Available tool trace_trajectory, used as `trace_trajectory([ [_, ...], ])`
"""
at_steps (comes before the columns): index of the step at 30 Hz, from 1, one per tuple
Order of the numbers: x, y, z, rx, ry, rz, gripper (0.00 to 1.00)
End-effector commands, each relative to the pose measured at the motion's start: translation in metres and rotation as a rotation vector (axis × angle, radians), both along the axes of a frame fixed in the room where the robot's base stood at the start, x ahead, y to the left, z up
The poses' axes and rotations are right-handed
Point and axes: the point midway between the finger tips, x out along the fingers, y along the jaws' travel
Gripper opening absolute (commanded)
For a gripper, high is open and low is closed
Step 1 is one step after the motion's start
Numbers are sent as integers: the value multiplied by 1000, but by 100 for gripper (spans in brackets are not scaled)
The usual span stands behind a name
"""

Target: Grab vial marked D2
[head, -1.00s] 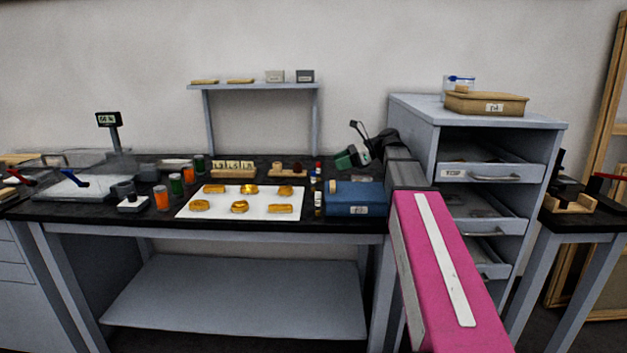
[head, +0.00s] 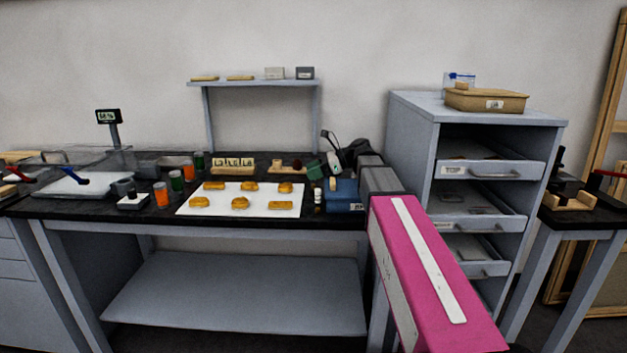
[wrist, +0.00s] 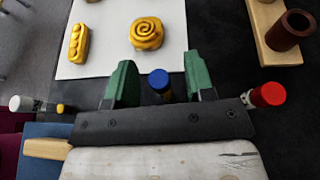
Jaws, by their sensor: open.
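No vial label is legible, so I cannot tell which one is marked D2. In the wrist view a blue-capped vial (wrist: 158,80) stands between the two green fingers of my gripper (wrist: 158,68), seen from above. My gripper is open, and I see gaps on both sides of the blue cap. A red-capped vial (wrist: 268,95) is to the right, outside the fingers. A white-capped vial (wrist: 22,104) is to the left, near the blue box. In the head view my gripper (head: 322,172) is over the vial row, hiding most of it; a white-capped vial (head: 318,197) shows in front.
A white sheet (head: 240,213) with several gilt fragments lies left of the vials. A blue box (head: 342,198) is close on the right. A wooden block with a brown cup (wrist: 288,32) is near the red-capped vial. A drawer cabinet (head: 415,115) stands right of the bench.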

Motion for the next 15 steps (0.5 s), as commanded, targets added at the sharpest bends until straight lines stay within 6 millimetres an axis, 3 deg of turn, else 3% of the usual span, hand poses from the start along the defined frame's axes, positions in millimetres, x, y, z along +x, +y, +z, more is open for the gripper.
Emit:
trace_trajectory([
  [3,0,0,0,0,0,0,49],
  [5,0,0,0,0,0,0,33],
  [8,0,-1,0,0,0,0,0],
  [15,0,-1,0,0,0,0,0],
])
